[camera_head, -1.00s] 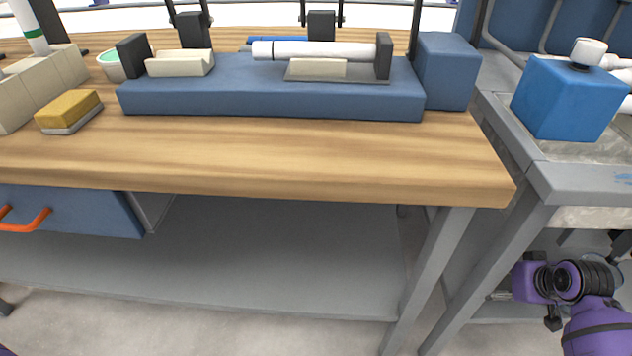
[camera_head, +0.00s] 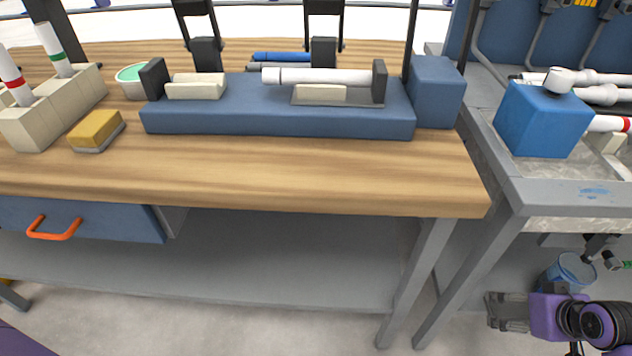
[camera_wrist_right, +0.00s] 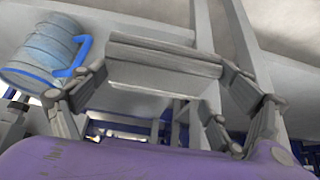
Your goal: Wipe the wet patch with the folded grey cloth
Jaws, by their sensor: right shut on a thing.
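My right gripper (camera_head: 507,312) is low at the lower right of the head view, below the grey side bench and in front of it. In the right wrist view its two fingers are shut on a flat grey piece, the folded grey cloth (camera_wrist_right: 165,68). A small bluish patch (camera_head: 596,191), which looks like the wet patch, lies on the grey bench's front edge, above and to the right of the gripper. The cloth is well apart from it. My left gripper is not in view.
A blue block (camera_head: 543,118) stands on the grey bench (camera_head: 530,199) behind the patch. A blue bucket (camera_head: 570,272) is under the bench; it shows in the wrist view (camera_wrist_right: 42,52). The wooden table (camera_head: 300,185) with a yellow sponge (camera_head: 97,130) is to the left.

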